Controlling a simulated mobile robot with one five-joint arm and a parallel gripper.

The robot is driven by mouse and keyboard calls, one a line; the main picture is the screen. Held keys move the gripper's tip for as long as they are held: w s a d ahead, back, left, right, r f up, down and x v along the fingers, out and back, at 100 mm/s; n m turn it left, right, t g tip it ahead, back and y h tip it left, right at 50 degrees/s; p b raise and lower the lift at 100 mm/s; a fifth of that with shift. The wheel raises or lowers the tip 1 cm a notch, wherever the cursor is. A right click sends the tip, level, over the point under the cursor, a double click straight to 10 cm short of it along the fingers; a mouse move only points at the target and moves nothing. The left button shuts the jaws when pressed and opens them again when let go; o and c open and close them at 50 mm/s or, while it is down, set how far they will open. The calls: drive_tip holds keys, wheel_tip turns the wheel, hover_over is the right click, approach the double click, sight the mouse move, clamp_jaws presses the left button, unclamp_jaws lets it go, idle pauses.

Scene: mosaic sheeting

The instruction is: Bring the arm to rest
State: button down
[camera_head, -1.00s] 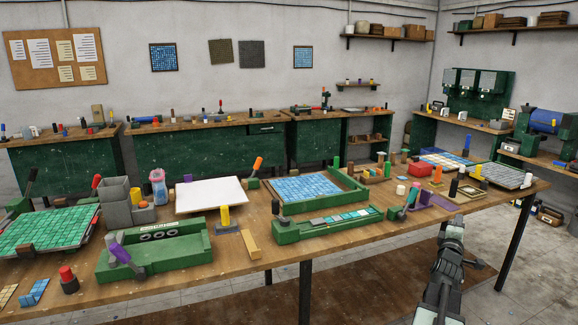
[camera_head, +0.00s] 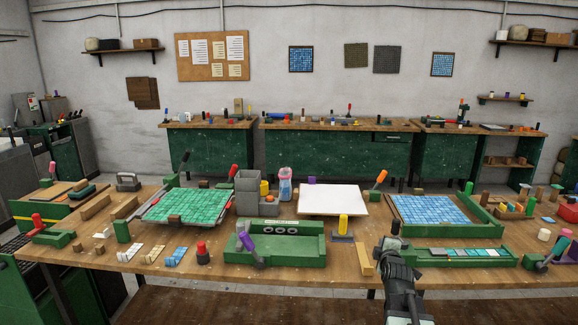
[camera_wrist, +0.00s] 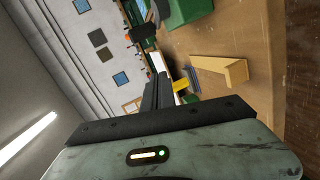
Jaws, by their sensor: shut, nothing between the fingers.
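My gripper (camera_head: 394,236) is at the front edge of the workbench (camera_head: 313,269) in the head view, right of its middle. My arm rises from the bottom of that view. In the wrist view my gripper (camera_wrist: 158,92) shows as dark fingers pressed together, with nothing between them. A wooden strip (camera_head: 365,260) lies on the bench just left of the gripper; the wrist view also shows it (camera_wrist: 222,68). A green tray with tiles (camera_head: 460,256) lies to the right, partly behind my arm.
A green box with a purple-handled tool (camera_head: 275,243) is left of the gripper. A yellow-handled tool (camera_head: 343,226), a white board (camera_head: 331,198), a blue mosaic sheet (camera_head: 432,209) and a green mosaic sheet (camera_head: 186,206) crowd the bench. The air above the bench is clear.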

drive_tip(key=a+f+g+y, duration=0.1)
drive_tip(key=a, duration=0.4)
drive_tip(key=a+f+g+y, duration=0.1)
drive_tip(key=a+f, duration=0.1)
drive_tip(key=a, duration=0.3)
drive_tip(key=s+a+f+y+p, duration=0.1)
drive_tip(key=a+f, duration=0.1)
drive_tip(key=a, duration=0.3)
drive_tip(key=shift+s+m+g, duration=0.1)
drive_tip(key=shift+m+g, duration=0.3)
drive_tip(key=s+a+f+m+g+y, duration=0.1)
drive_tip(key=s+a+f+m+g, duration=0.3)
drive_tip(key=s+a+f, duration=0.5)
drive_tip(key=s+d+f+m+g, duration=0.1)
drive_tip(key=s+m+g, duration=0.6)
drive_tip(key=s, duration=0.6)
drive_tip(key=shift+f+m+g, duration=0.3)
drive_tip(key=shift+m, duration=0.5)
